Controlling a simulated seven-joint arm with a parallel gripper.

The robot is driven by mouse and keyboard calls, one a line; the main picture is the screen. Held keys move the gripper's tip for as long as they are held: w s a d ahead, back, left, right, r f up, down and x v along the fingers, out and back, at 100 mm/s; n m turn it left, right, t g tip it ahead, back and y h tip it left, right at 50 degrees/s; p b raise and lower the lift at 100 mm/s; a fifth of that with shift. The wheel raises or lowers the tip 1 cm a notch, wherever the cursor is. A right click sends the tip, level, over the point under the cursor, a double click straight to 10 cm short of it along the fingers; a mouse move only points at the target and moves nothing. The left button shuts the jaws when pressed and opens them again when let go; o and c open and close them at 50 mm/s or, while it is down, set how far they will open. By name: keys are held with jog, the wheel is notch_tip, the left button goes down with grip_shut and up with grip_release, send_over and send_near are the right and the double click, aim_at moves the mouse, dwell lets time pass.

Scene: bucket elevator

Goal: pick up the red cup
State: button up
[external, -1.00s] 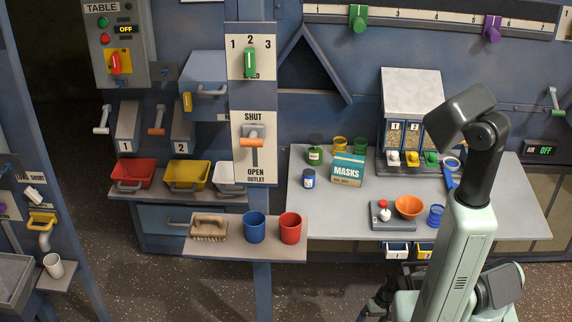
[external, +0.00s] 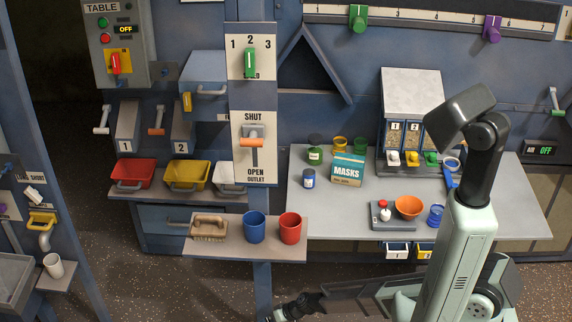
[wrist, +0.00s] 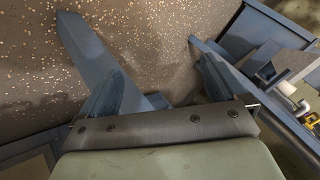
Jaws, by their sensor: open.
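The red cup (external: 290,228) stands upright on the small wooden shelf (external: 215,248) in the external view, near the shelf's right end. A blue cup (external: 254,228) stands just left of it. My gripper (external: 276,314) is low at the bottom edge of the external view, in front of and below the shelf, apart from the red cup. In the wrist view my gripper (wrist: 161,66) has its two fingers spread with nothing between them, over speckled floor. I cannot make out the red cup in the wrist view.
A brush (external: 209,227) lies on the shelf left of the blue cup. A blue post (external: 262,290) runs below the shelf. The grey worktable (external: 330,222) to the right holds a masks box (external: 347,170), an orange bowl (external: 408,207) and jars. Open floor lies in front.

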jog(key=s+a+r+n, duration=0.1)
jog(key=s+a+r, duration=0.3)
jog(key=a+r, duration=0.25)
jog(key=s+a+r+n+g+y, duration=0.1)
jog(key=s+a+r, duration=0.2)
jog(key=a+r, duration=0.35)
jog(key=s+a+r+n, duration=0.2)
jog(key=s+a+r, duration=0.2)
jog(key=a, duration=0.5)
jog(key=s+a+r+n, duration=0.1)
jog(key=s+a+r, duration=0.25)
jog(key=r, duration=0.35)
jog(key=s+a+r, duration=0.2)
jog(key=a+r, duration=0.2)
jog(key=r, duration=0.4)
notch_tip(320, 180, up, 33)
jog(key=m+h, duration=1)
jog(key=m, duration=0.2)
send_over(290, 229)
jog(key=w, duration=0.3)
jog(key=shift+t, duration=0.3)
jog(key=f, duration=0.7)
jog(key=shift+w+d, duration=0.15)
jog(key=shift+d, duration=0.1)
jog(key=shift+a+f, duration=0.15)
jog(key=shift+f, duration=1.3)
jog(key=shift+a+f, duration=0.1)
jog(key=shift+f, duration=1.35)
